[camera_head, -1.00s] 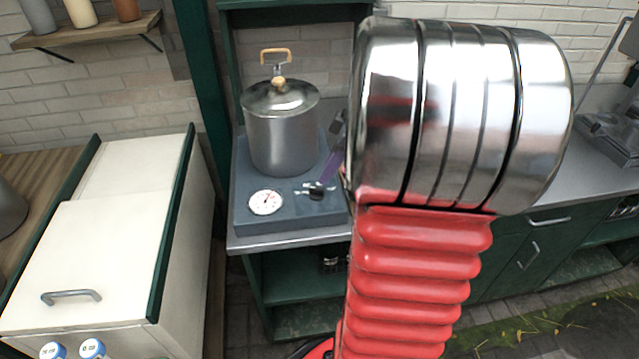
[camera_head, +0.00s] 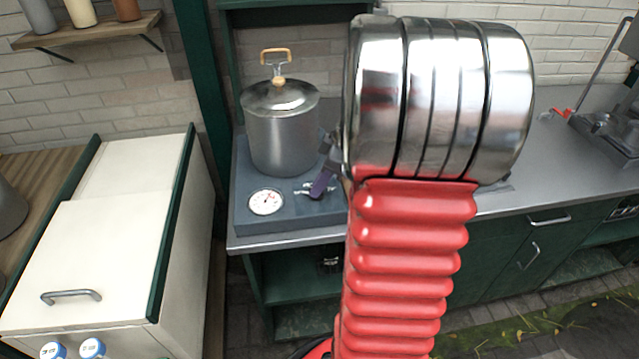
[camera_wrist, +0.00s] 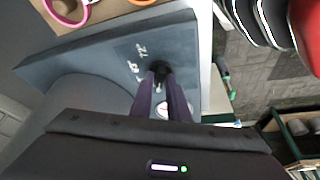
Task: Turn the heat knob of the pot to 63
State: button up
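The pot (camera_head: 283,137) is a steel vessel with a lid and a wooden-topped handle. It stands on a blue-grey heater base (camera_head: 246,222) with a round white gauge (camera_head: 266,202) on its front left. The black heat knob (camera_wrist: 160,69) shows in the wrist view between the tips of my gripper (camera_wrist: 160,77). The two purple fingers are apart, one on each side of the knob; contact is not clear. The gauge (camera_wrist: 162,110) shows through the gap between them. In the head view my gripper (camera_head: 320,186) covers the knob. The knob's exact setting is not readable.
A white cabinet (camera_head: 95,260) with a handle stands at the left. A metal counter (camera_head: 560,175) with a sink runs to the right. A wooden shelf (camera_head: 90,32) with jars hangs at upper left. The wrist view shows pink and orange rings (camera_wrist: 66,12) near the base.

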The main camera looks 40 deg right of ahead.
grip_shut()
jog(key=shift+m, duration=0.4)
jog(key=m+h, duration=0.1)
jog(key=m, duration=0.2)
jog(key=shift+a+t, duration=0.15)
jog(key=shift+t, duration=0.25)
jog(key=shift+a+m+h, duration=0.1)
jog(key=shift+m+h, duration=1)
jog(key=shift+m, duration=1.5)
jog(key=shift+o, duration=1.9)
grip_release()
